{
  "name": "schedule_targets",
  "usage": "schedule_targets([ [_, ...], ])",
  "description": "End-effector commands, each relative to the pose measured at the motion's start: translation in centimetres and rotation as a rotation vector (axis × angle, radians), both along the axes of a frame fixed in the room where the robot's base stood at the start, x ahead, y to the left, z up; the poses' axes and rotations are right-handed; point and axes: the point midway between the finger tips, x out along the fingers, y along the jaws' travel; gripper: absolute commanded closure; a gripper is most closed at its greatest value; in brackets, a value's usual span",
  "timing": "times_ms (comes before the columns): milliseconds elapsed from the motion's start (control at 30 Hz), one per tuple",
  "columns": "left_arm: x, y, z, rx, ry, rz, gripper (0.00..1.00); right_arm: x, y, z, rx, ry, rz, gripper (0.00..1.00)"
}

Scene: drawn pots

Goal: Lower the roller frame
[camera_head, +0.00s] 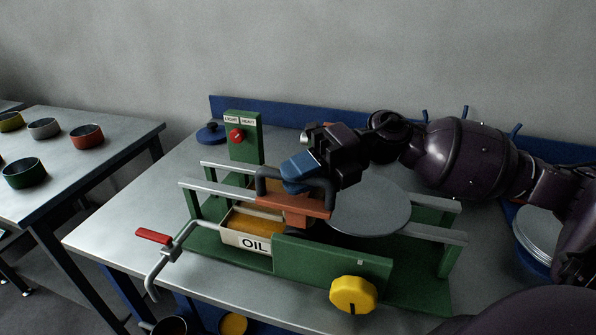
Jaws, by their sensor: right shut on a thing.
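The roller frame (290,206) is an orange-brown carriage with a dark loop handle (263,184) on top. It sits over the green machine between the oil tray (252,238) and a round grey plate (372,208). My right gripper (296,184) comes in from the right and is shut on the handle from above. Its blue fingers hide the handle's middle. The roller under the frame is mostly hidden, so I cannot tell whether it touches anything. My left gripper is not in view.
A red-handled crank (155,237) juts out at the front left, and a yellow knob (353,294) is on the front. A green post with a red button (237,135) stands behind. Grey rails (215,190) flank the frame. Several pots (85,136) stand on the left table.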

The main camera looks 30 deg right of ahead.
Motion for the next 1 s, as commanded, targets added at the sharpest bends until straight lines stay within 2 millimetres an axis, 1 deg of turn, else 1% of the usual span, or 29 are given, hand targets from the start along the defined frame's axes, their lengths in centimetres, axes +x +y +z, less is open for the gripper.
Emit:
schedule_targets([
  [33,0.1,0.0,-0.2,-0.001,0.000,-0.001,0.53,-0.3,0.1,-1.1,-0.008,0.012,0.009,1.00],
  [67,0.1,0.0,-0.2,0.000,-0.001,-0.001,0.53,-0.3,0.1,-1.1,-0.009,0.012,0.009,1.00],
  [100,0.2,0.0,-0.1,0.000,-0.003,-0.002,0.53,-0.3,0.1,-1.1,-0.009,0.013,0.010,0.80],
  [233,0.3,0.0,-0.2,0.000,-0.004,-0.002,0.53,-0.3,0.1,-1.1,-0.008,0.015,0.009,0.60],
  [267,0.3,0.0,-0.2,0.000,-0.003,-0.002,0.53,-0.3,0.1,-1.1,-0.008,0.016,0.009,0.58],
  [533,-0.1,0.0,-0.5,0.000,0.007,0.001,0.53,-0.2,0.0,-0.9,-0.005,0.016,0.007,0.58],
  [667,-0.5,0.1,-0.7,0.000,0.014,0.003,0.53,-0.2,-0.6,-0.8,-0.006,0.015,0.003,0.58],
  [867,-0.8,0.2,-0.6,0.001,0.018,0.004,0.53,-0.6,-3.2,-0.3,-0.006,0.015,0.001,0.58],
  [1000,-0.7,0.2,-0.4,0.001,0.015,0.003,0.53,-0.9,-5.5,0.2,-0.005,0.012,0.001,0.58],
])
